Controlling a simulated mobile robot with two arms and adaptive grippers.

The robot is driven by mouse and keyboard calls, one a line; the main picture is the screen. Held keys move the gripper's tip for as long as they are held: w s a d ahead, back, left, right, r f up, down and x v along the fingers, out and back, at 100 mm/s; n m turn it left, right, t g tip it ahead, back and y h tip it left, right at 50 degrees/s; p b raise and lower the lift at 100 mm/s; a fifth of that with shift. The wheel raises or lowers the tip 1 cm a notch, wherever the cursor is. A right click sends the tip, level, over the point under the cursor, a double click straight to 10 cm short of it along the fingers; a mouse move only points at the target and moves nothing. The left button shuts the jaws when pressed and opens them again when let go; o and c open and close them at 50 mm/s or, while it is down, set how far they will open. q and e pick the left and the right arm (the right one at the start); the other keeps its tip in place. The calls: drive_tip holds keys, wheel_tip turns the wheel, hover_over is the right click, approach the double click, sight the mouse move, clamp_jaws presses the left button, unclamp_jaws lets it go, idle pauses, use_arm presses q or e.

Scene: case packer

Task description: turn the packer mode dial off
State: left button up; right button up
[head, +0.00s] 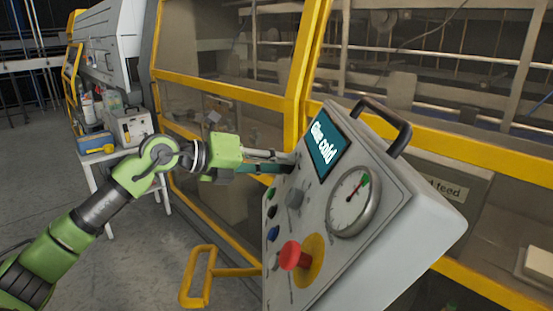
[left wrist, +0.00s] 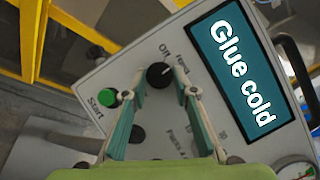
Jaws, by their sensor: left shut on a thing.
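The grey control panel (head: 400,215) is tilted and carries a teal screen (head: 326,143) reading "Glue cold". The black mode dial (left wrist: 159,75) is near the top of the panel in the left wrist view, beside the label "Off" (left wrist: 165,50) and a second label I cannot read clearly. My left gripper (head: 288,161) reaches in from the left, its fingertips at the panel. In the left wrist view its two fingers (left wrist: 160,82) are closed around the dial, one on each side. In the head view the gripper hides the dial. My right gripper is not in view.
A green Start button (left wrist: 107,97) is left of the dial. A red mushroom button (head: 293,256) and a round gauge (head: 353,200) are lower on the panel. A yellow guard frame (head: 230,95) stands behind. A small table with a grey box (head: 128,125) is at left.

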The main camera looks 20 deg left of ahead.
use_arm(q)
drive_tip(key=n+y+p, duration=0.1)
drive_tip(key=n+p, duration=0.3)
drive_tip(key=shift+d+r+g+y+p, duration=0.15)
drive_tip(key=shift+r+g+y+p, duration=0.15)
drive_tip(key=shift+r+y+p, duration=0.1)
drive_tip(key=n+y+p, duration=0.1)
drive_tip(key=n+p, duration=0.1)
drive_tip(key=n, duration=0.1)
drive_tip(key=shift+g, duration=0.4)
drive_tip(key=shift+n+g+p, duration=0.3)
drive_tip(key=shift+n+p, duration=0.15)
drive_tip(key=shift+n, duration=0.25)
drive_tip(key=shift+f+y, duration=0.1)
drive_tip(key=shift+y, duration=0.2)
drive_tip(key=o, duration=1.1)
drive_tip(key=shift+w, duration=0.1)
drive_tip(key=v, duration=1.2)
